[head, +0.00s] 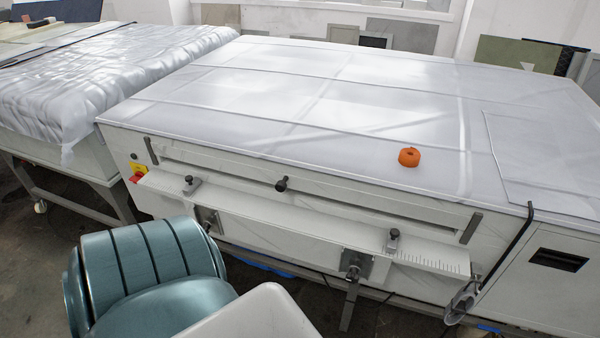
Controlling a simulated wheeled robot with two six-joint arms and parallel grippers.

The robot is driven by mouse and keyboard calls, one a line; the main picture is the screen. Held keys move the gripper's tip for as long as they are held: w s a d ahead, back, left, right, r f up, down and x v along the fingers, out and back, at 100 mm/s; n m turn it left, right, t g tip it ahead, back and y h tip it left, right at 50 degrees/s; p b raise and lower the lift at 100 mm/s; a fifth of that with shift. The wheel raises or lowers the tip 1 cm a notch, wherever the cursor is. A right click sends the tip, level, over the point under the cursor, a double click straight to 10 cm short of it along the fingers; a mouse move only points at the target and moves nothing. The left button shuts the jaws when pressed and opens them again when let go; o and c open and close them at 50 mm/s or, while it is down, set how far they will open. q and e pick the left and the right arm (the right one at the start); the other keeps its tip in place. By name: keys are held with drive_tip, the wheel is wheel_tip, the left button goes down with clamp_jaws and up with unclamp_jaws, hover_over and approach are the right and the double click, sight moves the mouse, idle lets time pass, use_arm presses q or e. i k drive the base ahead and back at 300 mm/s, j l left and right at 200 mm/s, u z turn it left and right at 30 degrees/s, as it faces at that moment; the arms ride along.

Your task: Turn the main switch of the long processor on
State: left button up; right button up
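The long processor (300,130) is a wide white machine with a broad flat top and a slot along its front. Its main switch (138,175) is a red knob on a yellow plate at the left end of the front face. The knob's exact angle is too small to read. The left end of the feed shelf (300,215) lies just right of the switch. Neither of my grippers is in view.
An orange ring-shaped object (408,157) sits on the processor's top. A silver-covered table (90,75) stands to the left, with a gap of floor between. A teal ribbed shape (150,265) and a pale one fill the near lower left, below the switch.

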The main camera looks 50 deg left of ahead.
sight(138, 175)
drive_tip(key=u, duration=2.8)
